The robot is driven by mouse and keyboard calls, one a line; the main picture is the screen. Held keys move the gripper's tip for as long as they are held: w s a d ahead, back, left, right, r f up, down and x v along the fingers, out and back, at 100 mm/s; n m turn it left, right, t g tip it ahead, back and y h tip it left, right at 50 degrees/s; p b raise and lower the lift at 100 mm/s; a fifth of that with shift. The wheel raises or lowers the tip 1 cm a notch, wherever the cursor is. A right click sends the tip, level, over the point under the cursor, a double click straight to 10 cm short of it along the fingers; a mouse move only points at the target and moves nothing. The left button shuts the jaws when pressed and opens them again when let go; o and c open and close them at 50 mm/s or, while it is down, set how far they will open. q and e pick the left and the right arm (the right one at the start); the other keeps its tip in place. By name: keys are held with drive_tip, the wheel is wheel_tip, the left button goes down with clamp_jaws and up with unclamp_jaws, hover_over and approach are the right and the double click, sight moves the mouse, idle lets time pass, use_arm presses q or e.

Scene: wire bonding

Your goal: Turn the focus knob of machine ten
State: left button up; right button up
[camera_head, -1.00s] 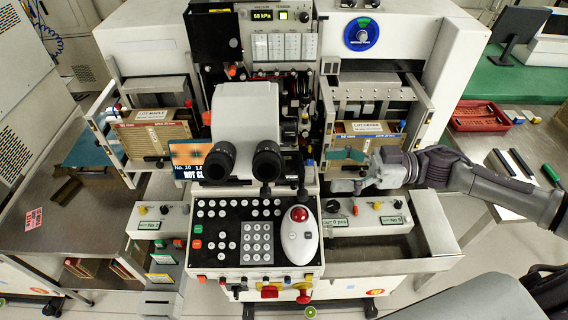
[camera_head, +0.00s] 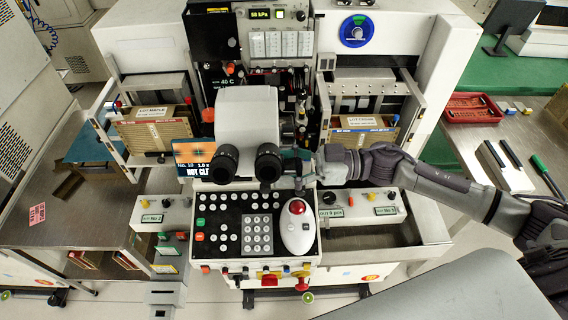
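The white microscope head (camera_head: 246,115) of the bonding machine stands at the middle, with two black eyepieces (camera_head: 267,162) facing me. My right gripper (camera_head: 295,168) comes in from the right and is just right of the right eyepiece, by the side of the microscope. Its two fingers appear spread apart, one farther back and one nearer. I cannot make out a focus knob clearly; that spot is small and partly covered by the gripper. My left gripper is not in view.
Below the microscope is a black button panel (camera_head: 238,222) with a white mouse-like handle (camera_head: 297,228) topped by a red ball. Brown magazines stand left (camera_head: 152,133) and right (camera_head: 362,135). A red tray (camera_head: 474,108) lies on the right table.

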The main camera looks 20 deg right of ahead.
drive_tip(key=c, duration=0.8)
drive_tip(key=shift+n, duration=0.3)
drive_tip(key=shift+n+b, duration=7.35)
drive_tip(key=shift+n, duration=2.95)
